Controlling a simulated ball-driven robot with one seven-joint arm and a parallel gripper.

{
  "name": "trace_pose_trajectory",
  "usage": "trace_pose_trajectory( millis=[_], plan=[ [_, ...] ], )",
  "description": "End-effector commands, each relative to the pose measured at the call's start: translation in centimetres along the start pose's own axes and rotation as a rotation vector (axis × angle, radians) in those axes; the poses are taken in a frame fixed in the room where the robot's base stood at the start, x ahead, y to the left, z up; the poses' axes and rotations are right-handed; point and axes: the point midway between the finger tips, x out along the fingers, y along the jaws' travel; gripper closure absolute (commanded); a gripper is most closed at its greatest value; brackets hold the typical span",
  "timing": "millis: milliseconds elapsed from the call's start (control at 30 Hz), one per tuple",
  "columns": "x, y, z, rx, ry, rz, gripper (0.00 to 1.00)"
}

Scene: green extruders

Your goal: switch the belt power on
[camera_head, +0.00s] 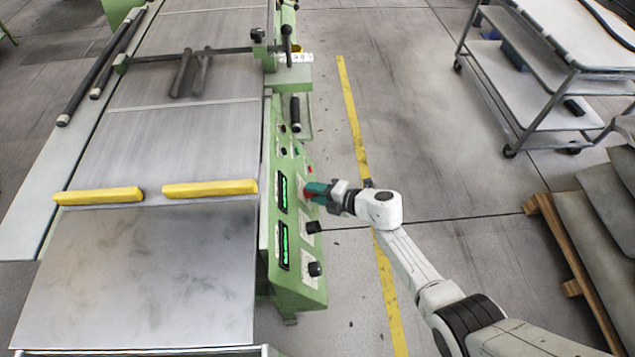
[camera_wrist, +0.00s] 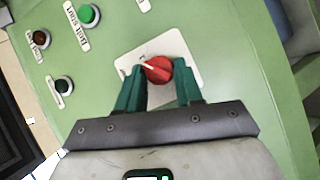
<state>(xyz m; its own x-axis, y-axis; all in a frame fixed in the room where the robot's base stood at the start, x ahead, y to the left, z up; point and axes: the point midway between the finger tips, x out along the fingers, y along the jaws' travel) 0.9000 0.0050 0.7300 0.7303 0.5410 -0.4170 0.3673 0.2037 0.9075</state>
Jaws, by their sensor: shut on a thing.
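A red rotary knob (camera_wrist: 158,68) with a white pointer line sits on a white square plate (camera_wrist: 185,50) on the green panel. In the wrist view the pointer is aimed up and to the left. My gripper (camera_wrist: 161,73) has a green finger on each side of the knob and is shut on it. In the head view my gripper (camera_head: 312,190) reaches the sloped face of the green control panel (camera_head: 273,150) from the right. The fingers mostly cover the knob there. The plate's small markings are too blurred to read.
Near the knob are a green button (camera_wrist: 86,14), a dark red button (camera_wrist: 41,38) and a black button (camera_wrist: 63,86). Two green-lit displays (camera_head: 283,190) and black knobs (camera_head: 315,268) are on the same panel. A grey trolley (camera_head: 540,100) stands across clear floor.

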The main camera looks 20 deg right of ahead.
Motion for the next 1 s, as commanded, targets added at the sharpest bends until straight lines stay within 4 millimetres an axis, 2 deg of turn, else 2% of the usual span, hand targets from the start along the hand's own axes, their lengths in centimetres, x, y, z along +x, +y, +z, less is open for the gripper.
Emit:
trace_pose_trajectory(
  millis=[400,933,967,1000],
  plan=[
    [-0.1,0.11,-0.02,0.143,-0.009,-0.091,0.95],
    [-0.02,-0.16,-0.01,0.161,-0.012,-0.102,0.94],
    [-0.02,-0.16,-0.01,0.161,-0.012,-0.102,0.61],
    [-0.02,-0.15,-0.01,0.16,-0.012,-0.101,0.57]
  ],
)
